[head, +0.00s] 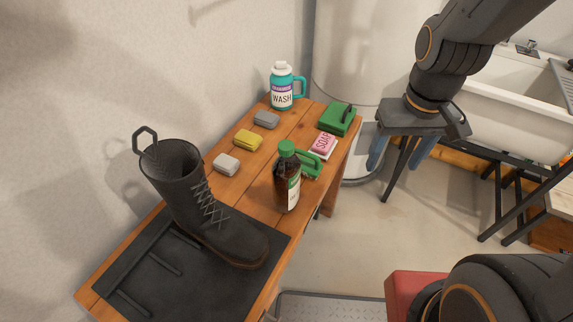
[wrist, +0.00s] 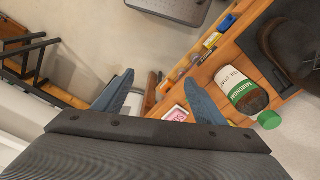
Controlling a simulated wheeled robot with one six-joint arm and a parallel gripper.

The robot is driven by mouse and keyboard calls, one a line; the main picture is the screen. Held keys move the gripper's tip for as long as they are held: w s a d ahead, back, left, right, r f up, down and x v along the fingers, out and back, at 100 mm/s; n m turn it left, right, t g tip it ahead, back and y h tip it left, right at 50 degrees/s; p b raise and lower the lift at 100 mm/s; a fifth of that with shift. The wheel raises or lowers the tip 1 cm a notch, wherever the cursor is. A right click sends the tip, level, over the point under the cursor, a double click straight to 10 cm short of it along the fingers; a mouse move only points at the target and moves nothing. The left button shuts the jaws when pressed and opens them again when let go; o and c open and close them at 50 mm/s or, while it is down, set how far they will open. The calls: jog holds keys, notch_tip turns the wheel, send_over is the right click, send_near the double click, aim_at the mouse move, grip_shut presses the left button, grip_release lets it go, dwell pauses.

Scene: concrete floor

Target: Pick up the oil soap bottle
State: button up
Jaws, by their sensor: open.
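The oil soap bottle (head: 287,188) is brown with a green cap and a white and green label. It stands upright near the right edge of the wooden bench in the head view. In the wrist view the bottle (wrist: 243,93) is right of my fingers, its label readable in part. My gripper (head: 400,150) hangs off the bench's right side, above the floor, apart from the bottle. Its blue fingers are spread and empty, and they also show in the wrist view (wrist: 158,95).
The wooden bench (head: 237,189) holds a black boot (head: 205,205) on a dark mat (head: 150,265), several sponges (head: 247,139), a teal wash jug (head: 283,88) and a pink soap box (head: 324,145). A green brush (head: 310,163) is close behind the bottle. A white sink (head: 505,120) stands right.

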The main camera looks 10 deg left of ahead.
aim_at(284, 144)
jog(key=o, duration=0.4)
jog(key=w+a+n, duration=0.1)
jog(key=a+n, duration=0.1)
jog(key=a, duration=0.1)
jog(key=w+a+n, duration=0.1)
jog(key=a+n, duration=0.2)
jog(key=a, duration=0.1)
jog(key=w+a+n+p, duration=0.1)
jog(key=a+n, duration=0.2)
jog(key=shift+w+a+r, duration=0.1)
jog(key=shift+a+r, duration=0.05)
jog(key=shift+a, duration=0.15)
jog(key=a+n, duration=0.3)
jog(key=a, duration=0.1)
jog(key=a+n, duration=0.3)
jog(key=a, duration=0.1)
jog(key=a+n, duration=0.2)
jog(key=a, duration=0.2)
jog(key=shift+s+a+f+n+g+p, duration=0.15)
jog(key=shift+s+f+n+g+p, duration=0.1)
jog(key=shift+s+n+g+p, duration=0.15)
jog(key=shift+a+f, duration=0.15)
jog(key=shift+f, duration=0.1)
jog(key=f, duration=0.2)
jog(key=f+p, duration=0.2)
jog(key=f, duration=0.1)
jog(key=shift+s+d+f, duration=0.2)
jog(key=shift+s+f, duration=0.05)
jog(key=shift+f, duration=0.9)
